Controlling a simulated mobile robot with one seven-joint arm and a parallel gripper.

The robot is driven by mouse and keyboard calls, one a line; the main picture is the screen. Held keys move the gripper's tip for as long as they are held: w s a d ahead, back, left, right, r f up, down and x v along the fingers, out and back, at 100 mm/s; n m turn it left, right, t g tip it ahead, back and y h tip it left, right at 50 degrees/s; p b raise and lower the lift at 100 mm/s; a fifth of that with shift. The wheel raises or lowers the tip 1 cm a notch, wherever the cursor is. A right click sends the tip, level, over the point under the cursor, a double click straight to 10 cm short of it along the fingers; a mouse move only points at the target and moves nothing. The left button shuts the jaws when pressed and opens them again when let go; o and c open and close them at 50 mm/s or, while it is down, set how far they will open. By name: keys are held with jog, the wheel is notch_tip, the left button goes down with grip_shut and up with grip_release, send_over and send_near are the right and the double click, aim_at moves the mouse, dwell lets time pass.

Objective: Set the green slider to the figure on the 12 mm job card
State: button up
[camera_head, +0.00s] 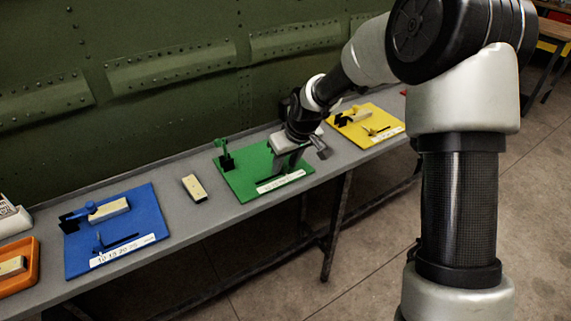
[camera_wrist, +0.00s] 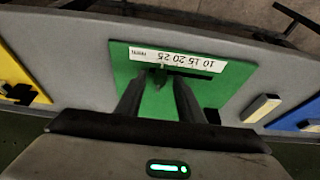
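The green board (camera_head: 238,182) lies on the grey bench, with a white figure strip (camera_head: 281,181) along its front edge. In the wrist view the strip (camera_wrist: 178,60) shows several figures from 10 to 25. Beside it is a dark slot (camera_wrist: 195,74), with the small green slider (camera_wrist: 160,76) near its left end in that view. My gripper (camera_wrist: 161,80) is over the board; its two fingers are apart, one on each side of the slider. Contact cannot be told. In the head view my gripper (camera_head: 286,165) hides the slider. I can make out no 12 mm job card.
A pale block (camera_head: 194,188) lies loose between the green board and the blue board (camera_head: 80,255). A yellow board (camera_head: 384,118) lies to the right. An orange tray (camera_head: 33,268) is at far left. The riveted green panel (camera_head: 160,70) rises behind the bench.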

aim_at(259, 180)
grip_shut()
jog(key=shift+s+a+b, duration=0.35)
jog(key=shift+s+a, duration=0.4)
jog(key=shift+a, duration=0.3)
jog(key=shift+s+a+b, duration=0.3)
jog(key=shift+s+a, duration=0.4)
jog(key=shift+a, duration=0.4)
jog(key=shift+s+a+b, duration=0.35)
jog(key=shift+s+a, duration=0.4)
jog(key=shift+a, duration=0.3)
grip_release()
jog(key=shift+a, duration=0.1)
jog(key=shift+r, duration=0.2)
jog(key=p+v, duration=0.3)
jog(key=v, duration=1.4)
